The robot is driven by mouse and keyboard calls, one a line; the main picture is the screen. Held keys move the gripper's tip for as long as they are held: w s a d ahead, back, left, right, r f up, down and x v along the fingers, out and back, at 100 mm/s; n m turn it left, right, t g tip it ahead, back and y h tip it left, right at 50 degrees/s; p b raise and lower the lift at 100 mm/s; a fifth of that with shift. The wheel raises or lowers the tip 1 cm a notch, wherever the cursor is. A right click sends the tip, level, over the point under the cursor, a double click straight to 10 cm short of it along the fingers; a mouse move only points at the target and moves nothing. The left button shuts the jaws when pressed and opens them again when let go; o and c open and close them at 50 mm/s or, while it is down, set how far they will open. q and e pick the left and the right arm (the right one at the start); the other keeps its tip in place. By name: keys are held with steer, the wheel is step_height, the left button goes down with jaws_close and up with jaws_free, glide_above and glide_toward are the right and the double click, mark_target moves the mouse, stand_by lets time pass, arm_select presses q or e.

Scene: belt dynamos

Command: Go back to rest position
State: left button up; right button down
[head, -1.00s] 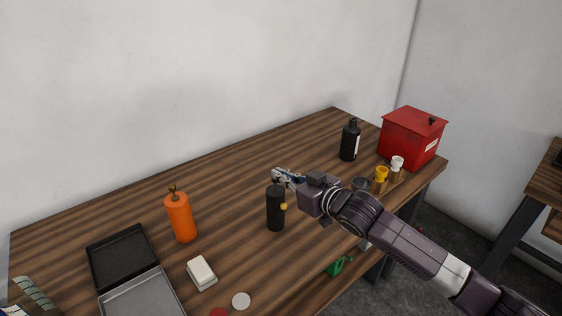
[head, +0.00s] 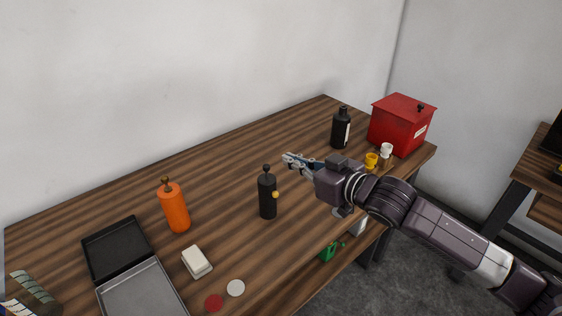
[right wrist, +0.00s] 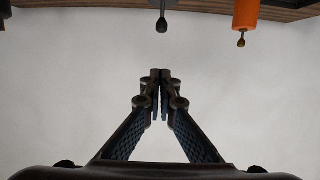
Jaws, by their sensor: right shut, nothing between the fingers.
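My right gripper (head: 288,160) is shut and empty. A dark knob (right wrist: 162,25) and an orange body (right wrist: 246,14) show upside down at the top of that view. My left gripper is not in view.
A black bottle (head: 341,128), yellow and white small items (head: 371,160) and a red box (head: 400,128) stand at the right end.

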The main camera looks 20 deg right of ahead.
steer(key=s+a+f+m+g+h, duration=0.1)
steer(key=s+f+g, duration=0.1)
steer(key=s+f, duration=0.5)
steer(key=s+a+f+g+h, duration=0.15)
steer(key=s+f, duration=0.35)
steer(key=f, duration=0.5)
steer(key=s+f+g+h, duration=0.1)
steer(key=s+f+g, duration=0.1)
steer(key=s+f, duration=0.35)
steer(key=s+f+m+g+h, duration=0.1)
steer(key=s+f+g, duration=0.15)
steer(key=s, duration=0.55)
steer(key=s+f+g+h, duration=0.1)
steer(key=s+f+g, duration=0.2)
steer(key=s, duration=0.4)
step_height(320, 180, down, 28)
steer(key=s+g+b, duration=0.1)
steer(key=s+b, duration=0.1)
steer(key=s+d+f+g+b, duration=0.1)
steer(key=s+d+f, duration=0.1)
steer(key=s+f, duration=1.5)
steer(key=shift+d+f+b, duration=0.15)
steer(key=shift+f+b, duration=0.15)
steer(key=shift+b, duration=0.05)
